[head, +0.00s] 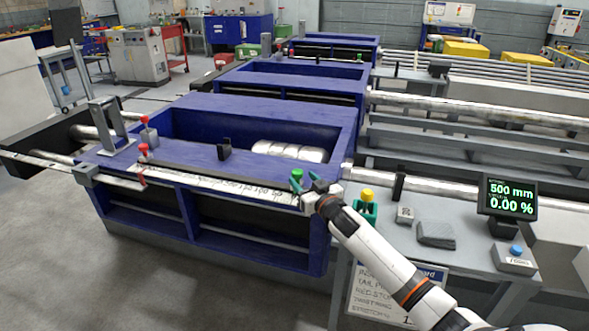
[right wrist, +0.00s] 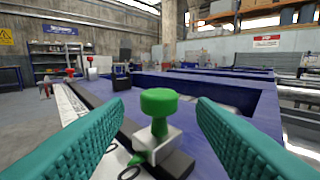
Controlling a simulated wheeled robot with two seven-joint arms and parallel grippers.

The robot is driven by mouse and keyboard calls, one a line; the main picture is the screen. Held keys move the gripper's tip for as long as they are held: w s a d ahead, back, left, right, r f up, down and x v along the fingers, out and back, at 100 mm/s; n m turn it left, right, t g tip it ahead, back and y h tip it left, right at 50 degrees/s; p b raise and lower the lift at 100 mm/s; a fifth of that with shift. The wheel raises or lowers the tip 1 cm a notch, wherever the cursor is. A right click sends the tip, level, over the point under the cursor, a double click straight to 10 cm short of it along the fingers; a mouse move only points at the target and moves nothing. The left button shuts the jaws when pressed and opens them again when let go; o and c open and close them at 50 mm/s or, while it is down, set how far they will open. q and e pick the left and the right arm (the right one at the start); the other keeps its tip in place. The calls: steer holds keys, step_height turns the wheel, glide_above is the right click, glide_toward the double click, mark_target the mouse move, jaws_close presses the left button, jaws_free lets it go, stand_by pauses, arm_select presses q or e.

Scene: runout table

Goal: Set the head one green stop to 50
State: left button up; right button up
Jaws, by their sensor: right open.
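The green stop (head: 297,174) sits at the right end of the white scale (head: 230,186) on the near blue bench. In the right wrist view its round green knob (right wrist: 159,101) stands upright on a grey block (right wrist: 158,144) with a small green pointer over the scale. The scale number at the pointer is not legible. My right gripper (head: 308,186) is open at the green stop. In the right wrist view its teal fingers (right wrist: 160,112) stand on either side of the knob, with gaps showing on both sides. My left gripper is not in view.
Two red-knobbed stops (head: 143,151) stand toward the scale's left end. A black upright block (head: 224,148) stands on the bench top. The display (head: 511,197) reads 500 mm and 0.00 %. A yellow-topped green item (head: 367,202) and a blue button box (head: 515,256) are on the grey table.

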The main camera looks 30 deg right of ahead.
mark_target(294, 171)
steer(key=shift+w+d, duration=0.2)
steer(key=shift+w, duration=2.85)
jaws_close()
